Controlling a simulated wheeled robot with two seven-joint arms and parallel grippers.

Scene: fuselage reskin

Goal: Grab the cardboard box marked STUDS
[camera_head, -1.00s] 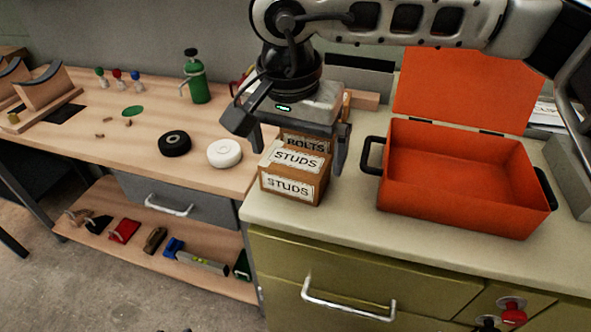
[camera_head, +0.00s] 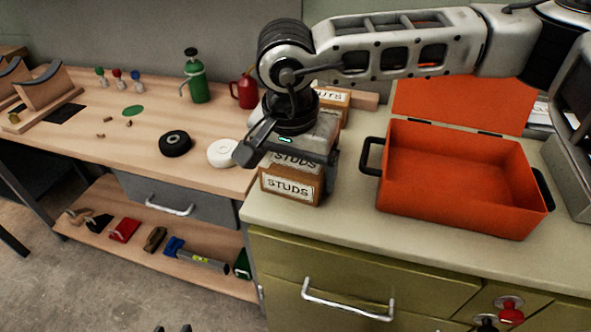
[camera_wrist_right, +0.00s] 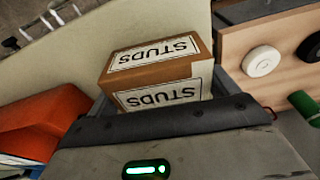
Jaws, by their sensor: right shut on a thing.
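The cardboard box marked STUDS (camera_head: 289,187) stands near the front left corner of the pale cabinet top. Its front label shows, and the gripper covers part of its top. My right gripper (camera_head: 291,164) comes down over the box from above and is shut on it, a finger at each side. In the right wrist view the box (camera_wrist_right: 155,75) sits between the fingers, with two STUDS labels showing. Of my left gripper (camera_head: 173,328), only two dark tips show at the bottom edge, apart and empty.
An open orange toolbox (camera_head: 455,185) stands right of the box, with clear counter between. A box ending in UTS (camera_head: 333,97) stands behind the right gripper. A white roll (camera_head: 223,152) and a black roll (camera_head: 175,143) lie on the wooden bench to the left.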

